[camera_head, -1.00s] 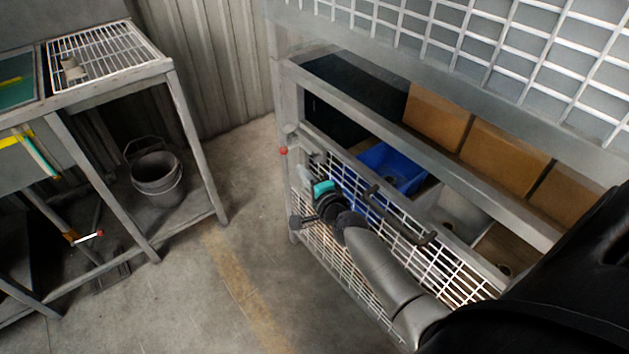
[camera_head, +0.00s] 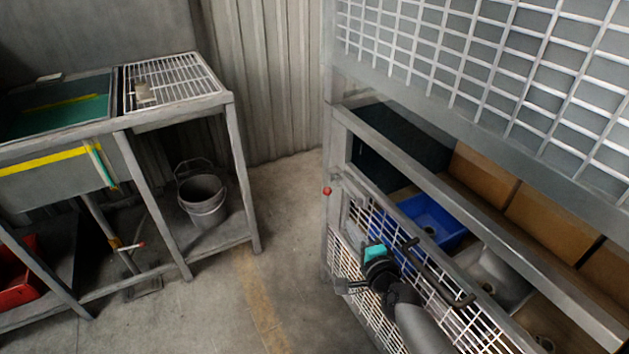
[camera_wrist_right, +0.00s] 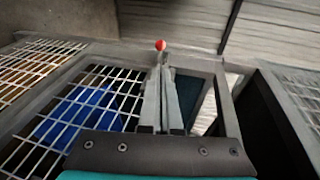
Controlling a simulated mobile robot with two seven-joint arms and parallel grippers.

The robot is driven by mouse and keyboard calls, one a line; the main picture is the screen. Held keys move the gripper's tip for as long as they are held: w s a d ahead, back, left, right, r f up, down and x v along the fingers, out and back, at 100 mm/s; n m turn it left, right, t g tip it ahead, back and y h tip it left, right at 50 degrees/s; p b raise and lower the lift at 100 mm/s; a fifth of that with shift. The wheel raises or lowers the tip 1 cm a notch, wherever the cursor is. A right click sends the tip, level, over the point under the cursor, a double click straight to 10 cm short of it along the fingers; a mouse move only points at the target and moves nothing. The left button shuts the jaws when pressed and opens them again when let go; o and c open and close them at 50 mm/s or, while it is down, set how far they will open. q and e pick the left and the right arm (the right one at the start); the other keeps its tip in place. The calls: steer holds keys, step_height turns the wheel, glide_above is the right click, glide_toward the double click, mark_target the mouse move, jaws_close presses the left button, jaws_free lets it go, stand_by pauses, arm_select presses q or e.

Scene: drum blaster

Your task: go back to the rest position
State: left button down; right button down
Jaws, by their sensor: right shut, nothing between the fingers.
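My right gripper (camera_head: 348,229) is shut and empty. In the head view its arm comes up from the bottom, with a teal band (camera_head: 375,252) behind the grey fingers. It is in front of the lower mesh panel (camera_head: 478,335) of the cabinet. In the wrist view the fingers (camera_wrist_right: 161,66) lie together and point towards a red ball knob (camera_wrist_right: 160,45). The knob also shows in the head view (camera_head: 327,191), above and left of the gripper and apart from it. My left gripper is in neither view.
A dark handle bar (camera_head: 432,274) sits beside my right wrist. Behind the mesh is a blue bin (camera_head: 440,222), with brown boxes (camera_head: 548,222) further right. A wash bench (camera_head: 236,160) with a bucket (camera_head: 203,200) stands at left. The floor between (camera_head: 285,240) is clear.

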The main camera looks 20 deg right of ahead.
steer(key=s+a+f+n+g+y, duration=0.1)
steer(key=s+a+f+n+g, duration=0.2)
steer(key=s+f+n, duration=0.55)
steer(key=s+a+f+n+g+y, duration=0.15)
steer(key=s+f+g, duration=0.3)
steer(key=f, duration=0.85)
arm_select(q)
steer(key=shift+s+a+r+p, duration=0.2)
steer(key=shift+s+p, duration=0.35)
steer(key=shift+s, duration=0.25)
arm_select(e)
steer(key=s+f+n+g, duration=0.2)
steer(key=s+f+n, duration=0.2)
steer(key=s, duration=0.3)
steer(key=s+a+f+n+g, duration=0.1)
steer(key=s+f+n, duration=0.3)
steer(key=s, duration=0.4)
steer(key=s+f+n+g+h, duration=0.1)
steer(key=s+f+n+g, duration=0.2)
steer(key=s, duration=0.5)
steer(key=shift+s+a+f+n, duration=0.2)
steer(key=shift+f+n, duration=0.2)
steer(key=shift+f, duration=0.15)
